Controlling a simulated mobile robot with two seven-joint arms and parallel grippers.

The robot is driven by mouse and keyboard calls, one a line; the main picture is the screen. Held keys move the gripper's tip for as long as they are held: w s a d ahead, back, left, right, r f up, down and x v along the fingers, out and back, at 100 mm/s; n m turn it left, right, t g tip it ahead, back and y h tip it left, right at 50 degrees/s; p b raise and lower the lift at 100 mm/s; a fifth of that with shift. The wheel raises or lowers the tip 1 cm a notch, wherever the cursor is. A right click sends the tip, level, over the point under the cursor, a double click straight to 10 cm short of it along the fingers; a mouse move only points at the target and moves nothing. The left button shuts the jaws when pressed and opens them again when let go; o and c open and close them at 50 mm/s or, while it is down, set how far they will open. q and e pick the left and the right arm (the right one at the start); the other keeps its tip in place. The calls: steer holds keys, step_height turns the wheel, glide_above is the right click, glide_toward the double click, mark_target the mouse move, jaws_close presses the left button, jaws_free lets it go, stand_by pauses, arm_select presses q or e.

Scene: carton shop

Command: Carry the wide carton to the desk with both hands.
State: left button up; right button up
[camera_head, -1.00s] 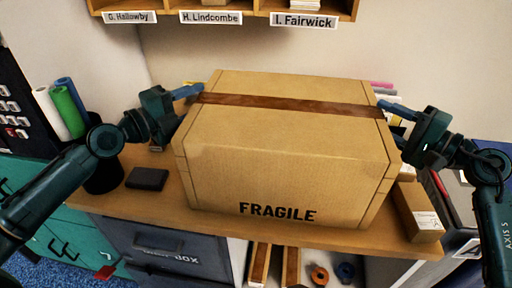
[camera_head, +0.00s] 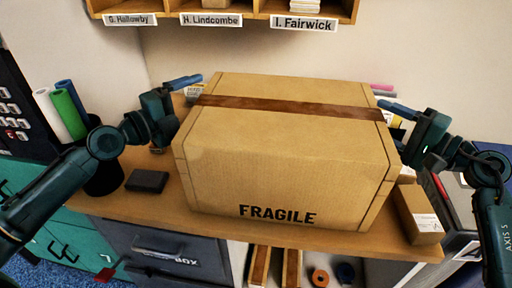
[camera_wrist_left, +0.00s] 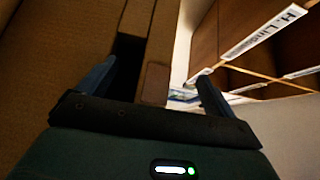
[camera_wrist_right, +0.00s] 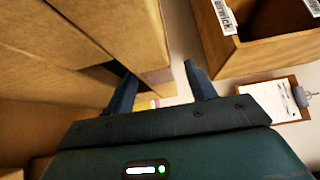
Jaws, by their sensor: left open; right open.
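The wide carton (camera_head: 285,150) is a large brown box with a dark brown tape band and the word FRAGILE on its front. It rests on the wooden desk (camera_head: 150,207). My left gripper (camera_head: 190,84) is open beside the carton's left side, near its back. In the left wrist view the carton (camera_wrist_left: 45,60) lies along the left finger. My right gripper (camera_head: 392,108) is open beside the carton's right side. In the right wrist view the carton (camera_wrist_right: 110,30) passes near the left finger. The desk behind the carton is hidden.
A black block (camera_head: 147,181) and a dark cup with rolled sheets (camera_head: 68,108) are at the left. A small narrow carton (camera_head: 417,212) lies on the desk's right end. Labelled cubbyholes (camera_head: 230,10) hang above the back.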

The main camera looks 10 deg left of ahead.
arm_select(q)
step_height(320, 180, up, 10)
steer(key=shift+r, duration=0.15)
stand_by(0.3)
arm_select(e)
steer(key=shift+o, duration=0.4)
steer(key=o, duration=0.7)
steer(key=shift+o, duration=0.2)
steer(key=v, duration=1.2)
arm_select(q)
steer(key=shift+a, duration=0.1)
arm_select(e)
steer(key=shift+f, duration=0.15)
